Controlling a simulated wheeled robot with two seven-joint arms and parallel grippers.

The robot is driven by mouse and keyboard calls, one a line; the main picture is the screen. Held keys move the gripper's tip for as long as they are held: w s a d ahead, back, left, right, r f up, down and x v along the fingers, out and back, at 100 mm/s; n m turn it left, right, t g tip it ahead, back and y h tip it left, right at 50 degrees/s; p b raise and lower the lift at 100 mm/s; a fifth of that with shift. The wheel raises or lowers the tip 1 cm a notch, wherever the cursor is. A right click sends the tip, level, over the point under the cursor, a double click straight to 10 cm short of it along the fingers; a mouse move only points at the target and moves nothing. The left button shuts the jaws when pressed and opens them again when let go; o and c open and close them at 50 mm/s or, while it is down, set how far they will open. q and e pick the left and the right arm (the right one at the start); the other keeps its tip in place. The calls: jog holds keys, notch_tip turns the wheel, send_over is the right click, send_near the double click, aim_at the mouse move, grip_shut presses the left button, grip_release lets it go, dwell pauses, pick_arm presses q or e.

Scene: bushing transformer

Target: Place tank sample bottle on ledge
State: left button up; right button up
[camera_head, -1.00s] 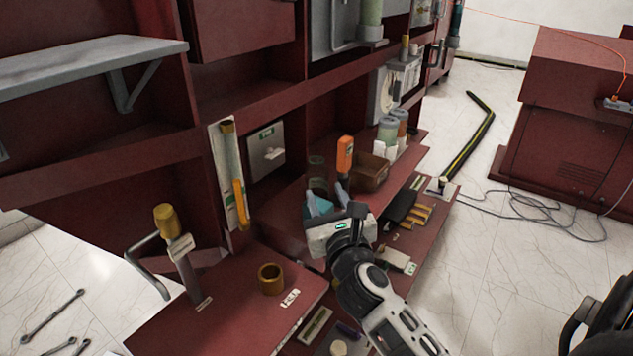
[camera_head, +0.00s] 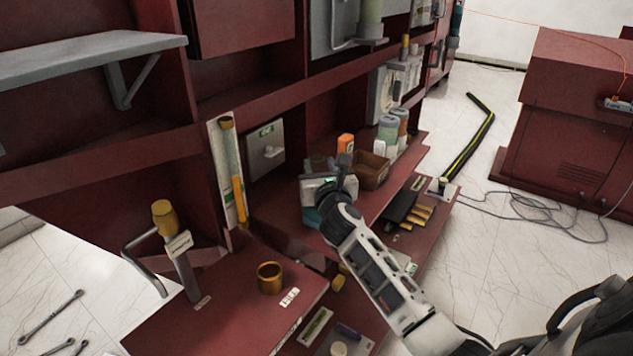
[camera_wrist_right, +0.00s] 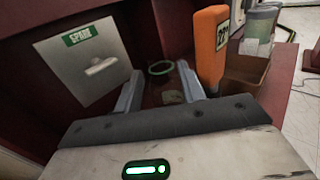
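A clear, dark-looking bottle with a green rim, which looks like the sample bottle, stands upright on the red ledge. In the right wrist view the bottle (camera_wrist_right: 160,70) shows between and beyond my right gripper's two fingers (camera_wrist_right: 159,82), which are spread apart. I see no clear contact with it. In the head view only the top of the bottle (camera_head: 317,162) shows; my right gripper (camera_head: 328,180) hides the rest. The red ledge (camera_head: 375,202) runs under the gripper. My left gripper is not in view.
An orange bottle (camera_wrist_right: 211,45) stands close to the right finger, beside a brown box (camera_head: 371,170). Pale and grey-green containers (camera_head: 388,130) stand behind. A SPARE panel (camera_wrist_right: 92,62) is on the left. A brass cup (camera_head: 270,278) stands on the near ledge.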

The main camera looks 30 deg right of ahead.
aim_at(318, 160)
jog(key=x, duration=0.3)
jog(key=shift+w+d+f, duration=0.1)
grip_shut()
